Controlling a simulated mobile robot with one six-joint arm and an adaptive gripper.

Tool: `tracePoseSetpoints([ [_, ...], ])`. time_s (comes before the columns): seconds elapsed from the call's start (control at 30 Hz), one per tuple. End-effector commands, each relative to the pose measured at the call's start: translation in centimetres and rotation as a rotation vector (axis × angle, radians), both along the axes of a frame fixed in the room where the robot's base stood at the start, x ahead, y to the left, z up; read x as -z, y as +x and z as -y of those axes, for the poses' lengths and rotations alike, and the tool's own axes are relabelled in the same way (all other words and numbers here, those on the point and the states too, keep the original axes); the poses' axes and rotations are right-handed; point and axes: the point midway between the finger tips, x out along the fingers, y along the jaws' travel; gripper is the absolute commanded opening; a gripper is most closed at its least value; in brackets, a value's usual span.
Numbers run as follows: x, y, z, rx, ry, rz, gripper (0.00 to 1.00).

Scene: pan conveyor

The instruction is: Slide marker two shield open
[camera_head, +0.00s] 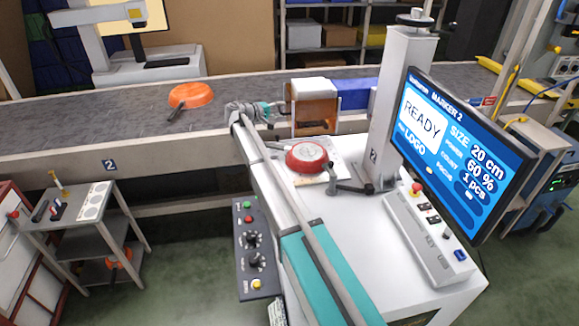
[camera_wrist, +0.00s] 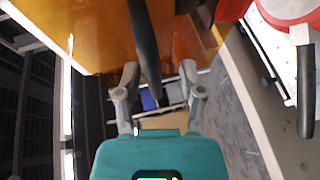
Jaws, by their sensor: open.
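Marker two's shield is an amber see-through panel (camera_head: 315,110) under a white head (camera_head: 313,87) at the back of the machine table. It fills the top of the wrist view (camera_wrist: 95,30). A dark upright bar (camera_wrist: 143,40) in front of the amber panel reaches between my fingers; I cannot tell whether they touch it. My gripper (camera_head: 284,106) is at the left side of the shield, its fingers spread and not closed on anything; both fingers show in the wrist view (camera_wrist: 160,85). A red pan (camera_head: 306,156) lies in front of the shield.
The column (camera_head: 402,90) and screen (camera_head: 460,145), reading MARKER 2 READY, stand to the right. A control box (camera_head: 430,240) sits on the table. The conveyor (camera_head: 100,115) behind carries an orange pan (camera_head: 191,95). A small cart (camera_head: 85,215) stands at the left.

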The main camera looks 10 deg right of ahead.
Motion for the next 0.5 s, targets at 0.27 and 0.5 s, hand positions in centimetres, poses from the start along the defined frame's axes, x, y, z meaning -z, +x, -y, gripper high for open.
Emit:
tracePoseSetpoints([
  [0.27, 2.1, 0.0, 0.0, 0.000, 0.000, 0.000, 0.51],
  [0.5, 4.2, 0.0, 0.0, 0.000, 0.000, 0.000, 0.51],
])
